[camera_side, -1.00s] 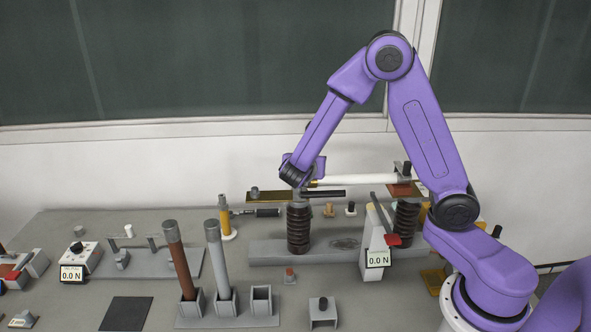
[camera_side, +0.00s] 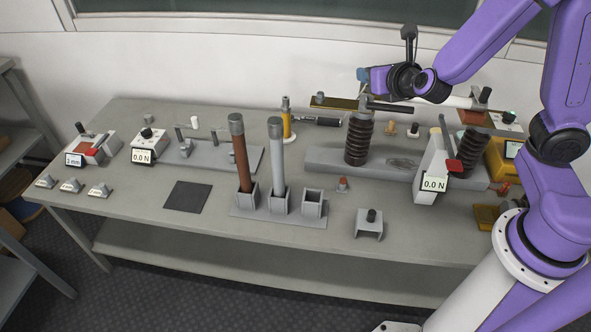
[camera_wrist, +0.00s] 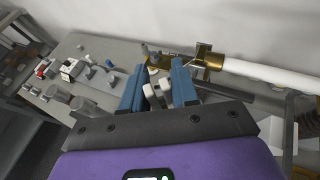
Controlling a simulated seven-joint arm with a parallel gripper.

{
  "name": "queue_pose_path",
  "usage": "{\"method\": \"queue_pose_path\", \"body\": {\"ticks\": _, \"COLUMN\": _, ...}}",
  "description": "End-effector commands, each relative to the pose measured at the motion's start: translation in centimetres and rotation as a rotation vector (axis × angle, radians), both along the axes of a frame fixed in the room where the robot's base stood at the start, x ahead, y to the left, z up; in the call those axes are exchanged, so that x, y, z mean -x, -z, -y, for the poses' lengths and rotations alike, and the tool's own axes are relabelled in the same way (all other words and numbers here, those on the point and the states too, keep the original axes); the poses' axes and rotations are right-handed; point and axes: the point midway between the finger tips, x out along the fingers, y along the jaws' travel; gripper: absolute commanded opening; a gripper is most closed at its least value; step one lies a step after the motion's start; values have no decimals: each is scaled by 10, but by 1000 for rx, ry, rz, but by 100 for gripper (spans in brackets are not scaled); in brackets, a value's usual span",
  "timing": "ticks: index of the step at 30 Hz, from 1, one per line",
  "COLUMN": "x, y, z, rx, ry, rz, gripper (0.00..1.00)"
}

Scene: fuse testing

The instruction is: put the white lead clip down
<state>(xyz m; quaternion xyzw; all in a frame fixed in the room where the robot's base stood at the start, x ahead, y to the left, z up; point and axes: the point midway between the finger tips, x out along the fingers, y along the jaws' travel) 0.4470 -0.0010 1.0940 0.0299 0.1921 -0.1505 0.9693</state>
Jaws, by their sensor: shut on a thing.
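My gripper (camera_wrist: 159,72) shows two blue fingers in the wrist view, shut on the white lead clip (camera_wrist: 151,91), whose small pale pieces sit between them. In the side view my gripper (camera_side: 362,76) is above the left ribbed insulator (camera_side: 359,140), beside the left end of the white tube (camera_side: 450,99). The clip is too small and hidden to make out in the side view. In the wrist view the white tube (camera_wrist: 270,74) with its brass end (camera_wrist: 209,61) lies to the right of the fingers.
A brass bar (camera_side: 334,103) and a dark bar (camera_side: 393,107) are near the insulator top. A brown tube (camera_side: 239,155) and a grey tube (camera_side: 277,155) stand upright in holders. A white stand with a 0.0 N display (camera_side: 434,184) is right. The front left bench (camera_side: 130,190) has free room.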

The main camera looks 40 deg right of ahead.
Motion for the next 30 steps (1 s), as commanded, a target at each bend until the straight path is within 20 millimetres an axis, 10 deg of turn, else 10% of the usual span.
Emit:
{"method": "queue_pose_path", "body": {"ticks": 11, "x": -29, "y": 39, "z": 3, "rx": 7, "ry": -14, "rz": -2, "gripper": 0}}
{"method": "queue_pose_path", "body": {"ticks": 30, "x": -32, "y": 172, "z": 28, "rx": 10, "ry": -88, "rz": -6, "gripper": 0}}
